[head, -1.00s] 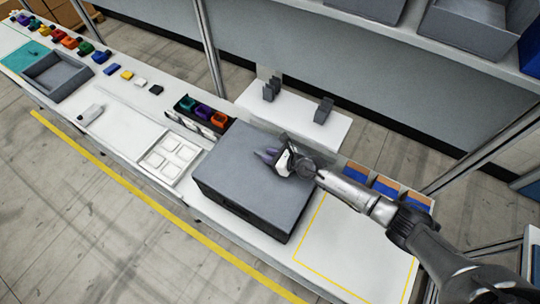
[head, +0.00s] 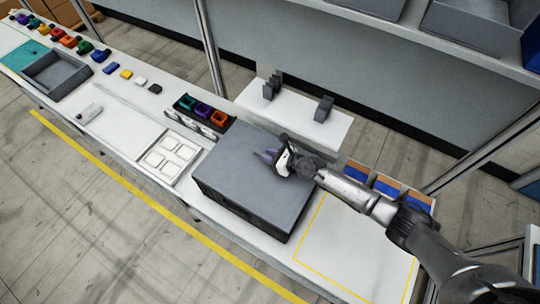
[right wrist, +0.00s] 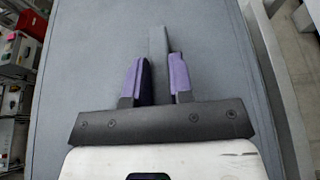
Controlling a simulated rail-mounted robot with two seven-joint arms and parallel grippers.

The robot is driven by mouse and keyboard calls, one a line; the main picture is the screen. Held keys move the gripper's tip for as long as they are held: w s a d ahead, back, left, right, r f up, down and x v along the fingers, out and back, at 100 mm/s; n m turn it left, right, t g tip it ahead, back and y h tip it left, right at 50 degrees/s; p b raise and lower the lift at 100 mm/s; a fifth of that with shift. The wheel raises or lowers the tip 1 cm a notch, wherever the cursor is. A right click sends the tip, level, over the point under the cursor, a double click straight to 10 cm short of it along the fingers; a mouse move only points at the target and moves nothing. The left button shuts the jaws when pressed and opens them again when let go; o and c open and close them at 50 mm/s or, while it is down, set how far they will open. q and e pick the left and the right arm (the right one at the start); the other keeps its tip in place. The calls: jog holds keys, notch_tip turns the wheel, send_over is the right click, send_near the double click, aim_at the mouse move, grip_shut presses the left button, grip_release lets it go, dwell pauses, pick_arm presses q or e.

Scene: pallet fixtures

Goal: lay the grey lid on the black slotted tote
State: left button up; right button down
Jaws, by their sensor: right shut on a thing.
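The grey lid (head: 245,170) lies flat over the black slotted tote (head: 232,208), covering its top. Only the tote's dark front side shows below the lid, and I see no clear gap between them. My right gripper (head: 272,156) is over the lid near its far right part. In the right wrist view its purple fingers (right wrist: 160,80) stand on either side of a raised grey bar, the lid's handle (right wrist: 158,45), and are shut on it. The tote's inside is hidden. My left gripper is not in view.
A black rack with coloured bins (head: 204,112) and a white tray with square pockets (head: 170,158) stand left of the tote. A yellow-outlined area (head: 350,255) on the right is clear.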

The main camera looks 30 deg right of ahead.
jog(key=shift+f, duration=0.3)
dwell(0.5)
jog(key=c, duration=0.9)
grip_release()
jog(key=shift+f, duration=0.1)
jog(key=shift+s+d, duration=0.15)
jog(key=shift+s, duration=0.05)
jog(key=p+v, duration=0.1)
jog(key=v, duration=1)
jog(key=shift+s+r+p, duration=0.1)
jog(key=shift+r+p, duration=0.15)
jog(key=shift+p, duration=0.1)
jog(key=shift+v, duration=1.05)
